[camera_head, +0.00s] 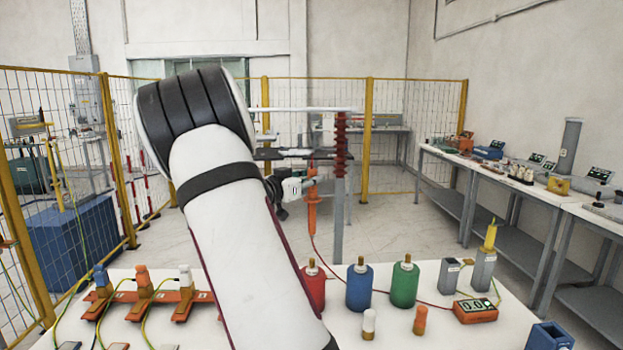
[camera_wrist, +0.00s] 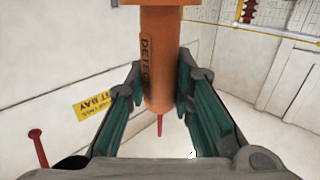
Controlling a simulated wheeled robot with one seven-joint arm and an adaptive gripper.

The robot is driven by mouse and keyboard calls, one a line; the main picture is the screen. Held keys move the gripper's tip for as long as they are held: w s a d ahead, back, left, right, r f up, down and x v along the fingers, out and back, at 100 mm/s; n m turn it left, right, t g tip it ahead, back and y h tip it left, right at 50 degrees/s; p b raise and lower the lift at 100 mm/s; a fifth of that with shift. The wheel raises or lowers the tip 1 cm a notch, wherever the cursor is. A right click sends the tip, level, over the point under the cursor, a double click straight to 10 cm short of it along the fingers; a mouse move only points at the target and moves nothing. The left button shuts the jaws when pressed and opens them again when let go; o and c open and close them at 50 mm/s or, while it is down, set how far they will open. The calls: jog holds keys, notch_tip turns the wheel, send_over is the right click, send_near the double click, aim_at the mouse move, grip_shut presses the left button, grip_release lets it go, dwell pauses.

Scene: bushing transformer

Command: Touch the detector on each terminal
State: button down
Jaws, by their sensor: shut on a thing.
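My gripper (camera_wrist: 160,95) is shut on the orange detector (camera_wrist: 158,60), which carries a dark-lettered label and ends in a thin red tip. In the head view the detector (camera_head: 312,212) hangs upright beyond the near table, left of a grey post. My gripper (camera_head: 292,187) is partly hidden behind my white arm. A dark red ribbed insulator (camera_head: 341,145) stands behind and right of the detector, apart from it in the picture. Which parts are the terminals I cannot tell for sure. In the wrist view the tip appears in front of pale surfaces, with no clear contact.
The near white table (camera_head: 465,335) holds red (camera_head: 314,288), blue (camera_head: 359,289) and green (camera_head: 404,285) brass-topped cylinders, a red meter (camera_head: 475,310) and orange clamps (camera_head: 145,285). Yellow-posted mesh fencing surrounds the area. A bench (camera_head: 500,180) lines the right wall. Open floor lies between.

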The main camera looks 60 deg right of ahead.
aim_at(312, 169)
jog(key=shift+f+b, duration=0.65)
jog(key=shift+f, duration=1.75)
jog(key=shift+f+b, duration=0.4)
jog(key=shift+f, duration=0.7)
dwell(0.3)
dwell(0.7)
jog(key=shift+r+p, duration=0.45)
jog(key=shift+r, duration=4.6)
